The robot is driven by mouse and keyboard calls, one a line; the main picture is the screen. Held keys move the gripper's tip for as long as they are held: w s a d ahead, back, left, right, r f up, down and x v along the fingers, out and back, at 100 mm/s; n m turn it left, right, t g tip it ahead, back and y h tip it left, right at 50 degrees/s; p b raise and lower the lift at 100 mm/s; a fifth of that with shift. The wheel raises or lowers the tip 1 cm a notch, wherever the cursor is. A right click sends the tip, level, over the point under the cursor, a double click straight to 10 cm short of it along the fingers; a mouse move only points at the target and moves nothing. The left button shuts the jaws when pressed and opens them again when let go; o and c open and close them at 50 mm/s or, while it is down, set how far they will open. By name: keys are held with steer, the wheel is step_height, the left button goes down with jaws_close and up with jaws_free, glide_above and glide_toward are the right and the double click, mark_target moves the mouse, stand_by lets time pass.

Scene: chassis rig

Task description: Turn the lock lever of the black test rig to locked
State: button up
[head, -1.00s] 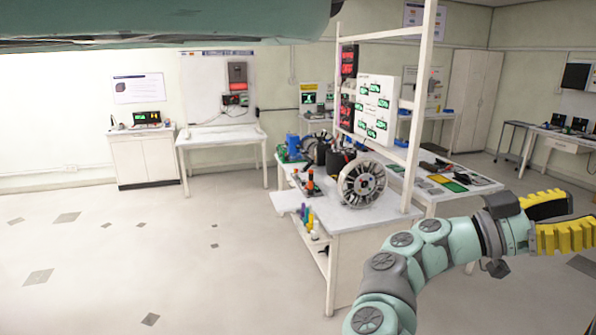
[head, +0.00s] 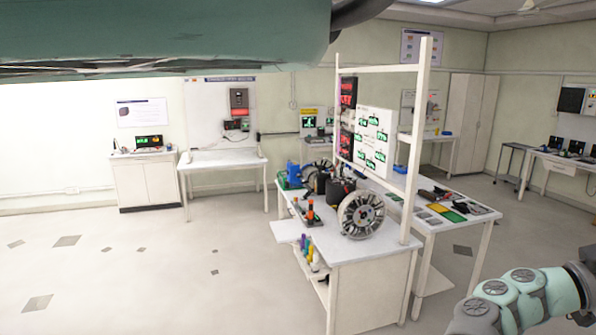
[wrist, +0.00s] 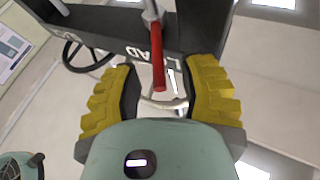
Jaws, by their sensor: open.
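The black test rig (wrist: 110,31) shows in the wrist view as a dark beam with white lettering across the top. A lever with a red grip (wrist: 158,62) on a pale metal shaft points down from it. My gripper (wrist: 162,78) is open, with one yellow ridged finger on each side of the red grip. The grip appears between the fingers in the picture; I cannot tell how far off it is in depth. Neither finger visibly touches it. In the head view the rig and my gripper are out of frame.
A black handwheel (wrist: 66,55) is on the rig to the left. In the head view a white workbench (head: 365,255) holds a spoked wheel (head: 361,213) and tools, under a white frame (head: 415,140). The floor at left is open.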

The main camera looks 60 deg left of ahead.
steer(key=shift+w+d+r, duration=0.1)
steer(key=shift+w+d, duration=0.05)
steer(key=shift+d, duration=0.15)
jaws_close()
stand_by(0.5)
